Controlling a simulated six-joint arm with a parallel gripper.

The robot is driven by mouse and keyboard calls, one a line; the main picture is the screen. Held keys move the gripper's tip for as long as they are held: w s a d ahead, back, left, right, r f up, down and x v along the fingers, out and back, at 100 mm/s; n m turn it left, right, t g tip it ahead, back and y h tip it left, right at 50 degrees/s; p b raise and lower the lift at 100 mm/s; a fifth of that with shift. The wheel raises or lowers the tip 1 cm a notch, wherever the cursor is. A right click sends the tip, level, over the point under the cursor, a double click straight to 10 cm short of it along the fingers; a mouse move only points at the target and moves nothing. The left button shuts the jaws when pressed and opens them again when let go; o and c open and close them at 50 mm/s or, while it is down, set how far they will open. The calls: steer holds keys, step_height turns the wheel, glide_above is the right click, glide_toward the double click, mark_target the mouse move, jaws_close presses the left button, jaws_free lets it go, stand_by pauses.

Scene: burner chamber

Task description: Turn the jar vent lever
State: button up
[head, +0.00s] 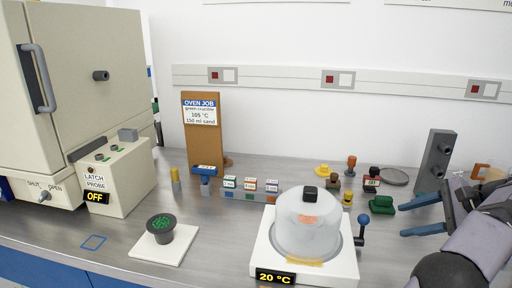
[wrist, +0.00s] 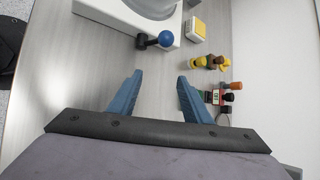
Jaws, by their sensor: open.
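The jar vent lever (head: 363,228) is a dark arm with a blue ball on top, at the right side of the glass bell jar (head: 308,222). The jar stands on a white base with a "20 °C" display. In the wrist view the lever's blue ball (wrist: 165,39) shows ahead of the fingers, up and slightly right of the middle. My gripper (head: 420,215) is open, with two blue fingers, to the right of the lever and apart from it. In the wrist view my gripper (wrist: 157,82) has nothing between its fingers.
Stamps and small coloured items (head: 350,180) stand behind and right of the jar. A green item (head: 382,204) lies between lever and gripper. A cream oven (head: 80,90) stands at left, a dark crucible (head: 161,228) on a white plate in front. Bare bench lies between crucible and jar.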

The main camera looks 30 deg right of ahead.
steer(key=w+a+r+n, duration=0.2)
steer(key=w+n, duration=0.1)
steer(key=w, duration=0.5)
steer(key=w+a+r+n, duration=0.2)
steer(key=w, duration=0.6)
steer(key=w+a+r+n, duration=0.2)
steer(key=w+r+n, duration=0.1)
steer(key=w, duration=0.5)
steer(key=w+a+r+n, duration=0.2)
steer(key=w+a, duration=0.5)
steer(key=w+a+r+n+t, duration=0.1)
steer(key=w+a+r+n, duration=0.2)
steer(key=w+a, duration=0.4)
steer(key=shift+w+a+r+t+p, duration=0.2)
steer(key=shift+a+t+p, duration=0.1)
steer(key=shift+a, duration=0.35)
steer(key=shift+c, duration=0.2)
